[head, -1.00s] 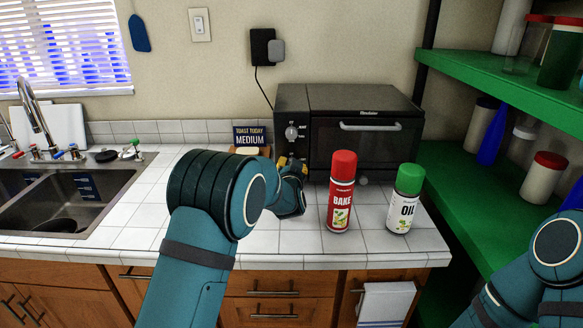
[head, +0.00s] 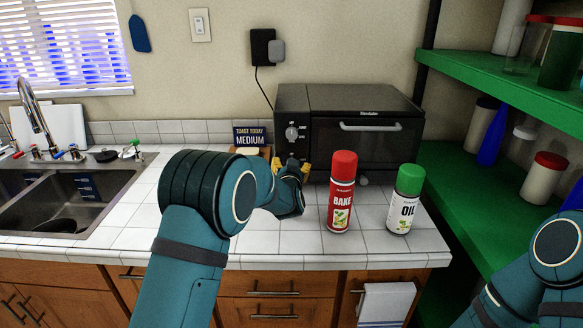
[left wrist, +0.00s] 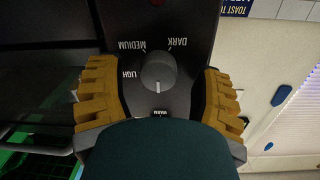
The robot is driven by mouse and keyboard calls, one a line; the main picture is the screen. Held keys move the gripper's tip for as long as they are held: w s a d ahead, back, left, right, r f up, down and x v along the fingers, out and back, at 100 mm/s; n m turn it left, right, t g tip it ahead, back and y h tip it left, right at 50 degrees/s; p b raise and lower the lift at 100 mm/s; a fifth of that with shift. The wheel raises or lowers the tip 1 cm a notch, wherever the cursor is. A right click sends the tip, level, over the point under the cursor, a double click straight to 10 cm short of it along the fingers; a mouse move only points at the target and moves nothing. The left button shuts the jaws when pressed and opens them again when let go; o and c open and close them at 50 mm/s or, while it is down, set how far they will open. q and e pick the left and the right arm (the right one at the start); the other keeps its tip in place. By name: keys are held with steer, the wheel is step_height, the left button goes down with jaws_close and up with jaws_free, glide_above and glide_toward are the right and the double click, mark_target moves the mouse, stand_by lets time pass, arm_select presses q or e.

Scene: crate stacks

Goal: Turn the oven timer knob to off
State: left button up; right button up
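The black toaster oven (head: 365,150) stands at the back of the counter, with a control panel on its left side. One round knob (head: 291,133) shows on the panel above my left gripper (head: 291,166). In the left wrist view, a grey knob (left wrist: 158,72) sits between the yellow fingers of my left gripper (left wrist: 160,92), with gaps on both sides. Upside-down labels LIGHT, MEDIUM and DARK surround this knob. Its white mark points to the picture's bottom, towards a small unreadable label. In the head view the gripper hides the lower panel. My right gripper is out of view.
A red BAKE can (head: 341,195) and a green-capped OIL bottle (head: 405,200) stand right of my left gripper, before the oven. A sign (head: 249,137) reading TOAST TODAY MEDIUM stands left of the oven. The sink (head: 70,195) is at left, green shelves (head: 450,185) at right.

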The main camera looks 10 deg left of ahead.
arm_select(q)
steer(key=shift+s+f, duration=0.1)
steer(key=s+d, duration=0.2)
steer(key=s, duration=0.9)
steer(key=shift+s+r, duration=0.3)
steer(key=shift+r, duration=0.1)
